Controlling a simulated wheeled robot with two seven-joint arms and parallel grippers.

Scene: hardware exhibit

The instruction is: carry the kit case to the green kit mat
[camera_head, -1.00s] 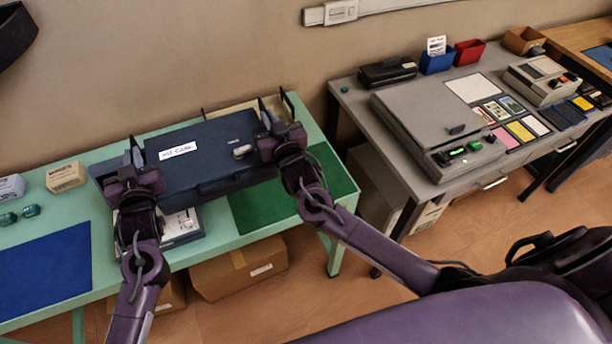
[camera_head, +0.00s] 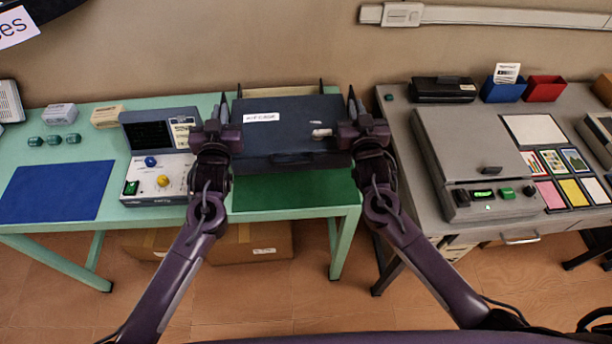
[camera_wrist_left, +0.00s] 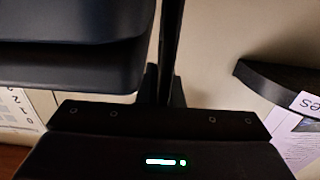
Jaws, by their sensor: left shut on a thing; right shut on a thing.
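The dark blue kit case (camera_head: 285,135) with a white label is held level between my two grippers in the head view. My left gripper (camera_head: 222,118) is shut on its left end. My right gripper (camera_head: 355,115) is shut on its right end. The case also fills the upper left of the left wrist view (camera_wrist_left: 70,50). The green kit mat (camera_head: 270,194) lies on the mint table (camera_head: 130,228). Its front part shows below the case; its back part is hidden behind the case. I cannot tell how high the case is above the mat.
A grey instrument (camera_head: 158,168) with coloured knobs stands left of the mat. A blue mat (camera_head: 55,192) lies further left. A grey desk (camera_head: 410,140) with a large flat machine (camera_head: 475,150) stands to the right. Cardboard boxes (camera_head: 250,243) are under the table.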

